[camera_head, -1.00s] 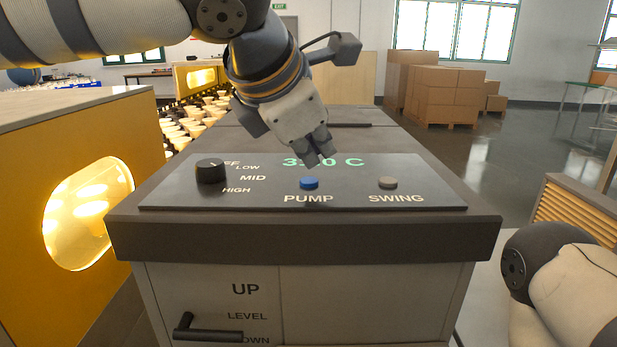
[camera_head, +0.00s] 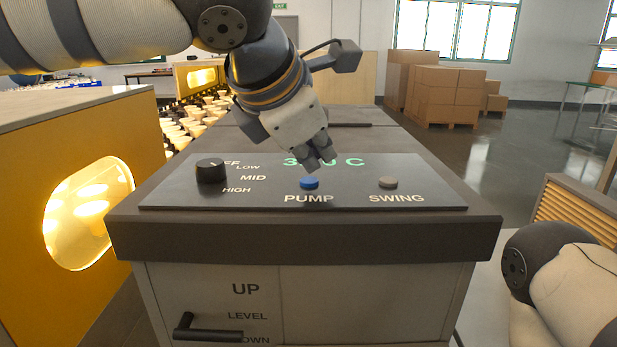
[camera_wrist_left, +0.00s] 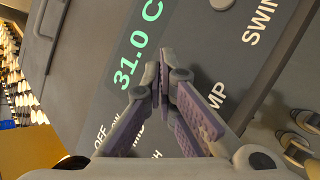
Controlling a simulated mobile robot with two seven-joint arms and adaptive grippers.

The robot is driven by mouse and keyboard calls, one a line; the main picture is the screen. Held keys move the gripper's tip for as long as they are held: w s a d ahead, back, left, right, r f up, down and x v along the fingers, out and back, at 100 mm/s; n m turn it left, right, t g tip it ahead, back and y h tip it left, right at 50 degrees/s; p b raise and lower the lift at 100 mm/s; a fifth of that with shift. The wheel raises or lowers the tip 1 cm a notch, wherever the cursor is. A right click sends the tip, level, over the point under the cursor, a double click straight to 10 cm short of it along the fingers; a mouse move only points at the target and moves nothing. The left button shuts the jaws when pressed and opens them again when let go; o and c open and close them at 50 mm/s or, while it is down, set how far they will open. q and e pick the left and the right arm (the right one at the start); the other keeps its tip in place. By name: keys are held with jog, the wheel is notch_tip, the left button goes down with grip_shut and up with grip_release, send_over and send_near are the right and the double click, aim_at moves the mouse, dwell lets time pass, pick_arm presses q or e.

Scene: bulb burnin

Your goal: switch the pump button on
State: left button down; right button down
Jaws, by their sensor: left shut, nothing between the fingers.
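The blue round pump button (camera_head: 309,183) sits on the dark control panel (camera_head: 440,195), just above the word PUMP. My left gripper (camera_head: 320,168) is shut and empty, fingers pointing down. Its fingertips are close above and slightly behind the pump button; I cannot tell whether they touch it. In the left wrist view the shut fingers (camera_wrist_left: 165,78) are over the panel and the pump button is hidden behind them. My right gripper is out of view.
The grey swing button (camera_head: 388,182) is right of the pump button, the black knob (camera_head: 211,170) left. A green temperature display (camera_wrist_left: 138,45) reads 31.0 C in the left wrist view. A black lever handle (camera_head: 208,334) is on the cabinet front. Cardboard boxes (camera_head: 440,90) stand far behind.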

aim_at(314, 181)
pick_arm(q)
jog(key=shift+f, duration=0.15)
dwell(0.3)
jog(key=shift+f, duration=0.4)
dwell(0.4)
jog(key=shift+r, duration=0.55)
jog(key=shift+r, duration=0.1)
notch_tip(314, 181, up, 6)
jog(key=shift+f, duration=0.1)
